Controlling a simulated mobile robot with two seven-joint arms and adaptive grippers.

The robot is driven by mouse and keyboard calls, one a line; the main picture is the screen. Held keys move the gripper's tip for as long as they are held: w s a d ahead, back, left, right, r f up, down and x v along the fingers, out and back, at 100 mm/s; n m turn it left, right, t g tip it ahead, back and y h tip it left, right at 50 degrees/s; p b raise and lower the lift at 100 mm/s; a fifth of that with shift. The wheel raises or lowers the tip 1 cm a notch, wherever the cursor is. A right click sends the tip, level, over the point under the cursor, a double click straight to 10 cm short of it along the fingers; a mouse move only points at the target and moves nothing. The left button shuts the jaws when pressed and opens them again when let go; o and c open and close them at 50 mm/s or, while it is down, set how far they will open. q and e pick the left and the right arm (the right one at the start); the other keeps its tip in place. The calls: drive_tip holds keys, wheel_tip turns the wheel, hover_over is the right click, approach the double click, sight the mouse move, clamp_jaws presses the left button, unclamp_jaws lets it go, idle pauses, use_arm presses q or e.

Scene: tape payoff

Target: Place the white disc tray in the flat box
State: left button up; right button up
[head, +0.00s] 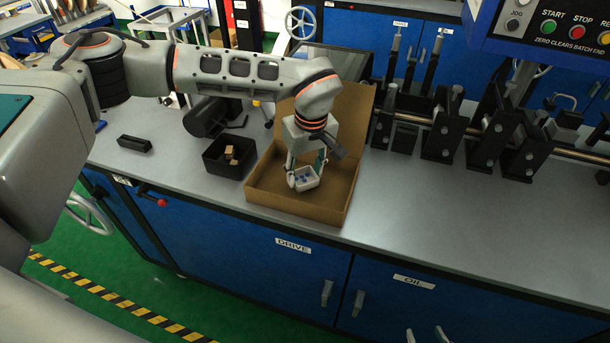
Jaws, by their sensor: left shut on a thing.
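My left gripper (306,168) reaches down over the flat box and is shut on the white disc tray (307,184). The gripper and wrist hide part of the box's inside and lid.
A black bin (222,168) with tan blocks stands just left of the box. A black block (134,143) lies further left. Black roller stands (445,135) line the bench to the right, under a blue control panel (545,28). The front right bench top is clear.

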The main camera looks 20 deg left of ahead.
sight(308, 187)
use_arm(q)
drive_tip(key=shift+f, duration=0.65)
use_arm(e)
drive_tip(key=shift+f, duration=0.2)
use_arm(q)
drive_tip(key=shift+f, duration=0.15)
use_arm(e)
drive_tip(key=shift+s+f, duration=0.1)
use_arm(q)
drive_tip(key=o, duration=1)
drive_tip(key=shift+c, duration=0.2)
drive_tip(key=shift+r, duration=0.55)
wheel_tip(308, 187, up, 11)
drive_tip(key=s+d, duration=0.1)
drive_tip(key=shift+s, duration=0.15)
use_arm(e)
drive_tip(key=shift+f, duration=0.15)
